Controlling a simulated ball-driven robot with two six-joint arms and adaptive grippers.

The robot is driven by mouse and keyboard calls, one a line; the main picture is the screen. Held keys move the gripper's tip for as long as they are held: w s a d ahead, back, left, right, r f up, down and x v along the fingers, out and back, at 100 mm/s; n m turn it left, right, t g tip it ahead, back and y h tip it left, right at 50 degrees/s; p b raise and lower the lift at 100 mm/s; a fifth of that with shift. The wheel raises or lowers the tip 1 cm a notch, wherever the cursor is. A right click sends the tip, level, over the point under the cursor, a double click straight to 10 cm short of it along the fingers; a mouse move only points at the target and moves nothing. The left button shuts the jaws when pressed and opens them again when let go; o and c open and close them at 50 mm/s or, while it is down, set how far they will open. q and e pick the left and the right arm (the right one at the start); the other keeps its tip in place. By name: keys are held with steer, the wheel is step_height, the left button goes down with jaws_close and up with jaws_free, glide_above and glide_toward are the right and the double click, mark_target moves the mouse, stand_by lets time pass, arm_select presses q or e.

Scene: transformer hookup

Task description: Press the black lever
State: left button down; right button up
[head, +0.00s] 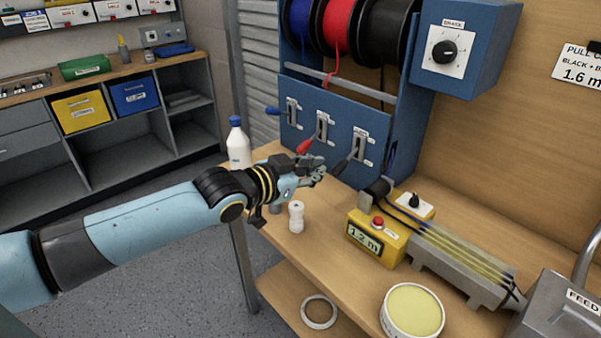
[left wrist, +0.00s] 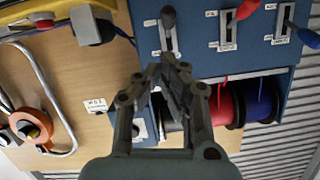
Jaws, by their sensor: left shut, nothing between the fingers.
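The black lever (head: 341,167) is the rightmost of three levers on the blue panel (head: 318,152), and its handle slants down and out to the left from its slot. The red lever (head: 304,147) slants down in the middle, and the blue lever (head: 272,111) sticks out at the left. My left gripper (head: 318,169) is shut and empty, just left of the black handle in the head view. In the left wrist view, the shut fingertips (left wrist: 175,88) show below the black lever (left wrist: 168,18); I cannot tell whether they touch. My right gripper is out of view.
Blue, red and black wire spools (head: 340,28) sit above the panel. A white bottle (head: 238,143) and a small white container (head: 296,216) stand near my left arm. A yellow box (head: 377,240) reading 1.2 m and a round tin (head: 412,311) occupy the bench further right.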

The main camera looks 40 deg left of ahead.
arm_select(q)
steer(key=s, duration=0.1)
steer(key=s+p, duration=0.2)
steer(key=shift+s+f, duration=0.35)
steer(key=shift+s, duration=0.05)
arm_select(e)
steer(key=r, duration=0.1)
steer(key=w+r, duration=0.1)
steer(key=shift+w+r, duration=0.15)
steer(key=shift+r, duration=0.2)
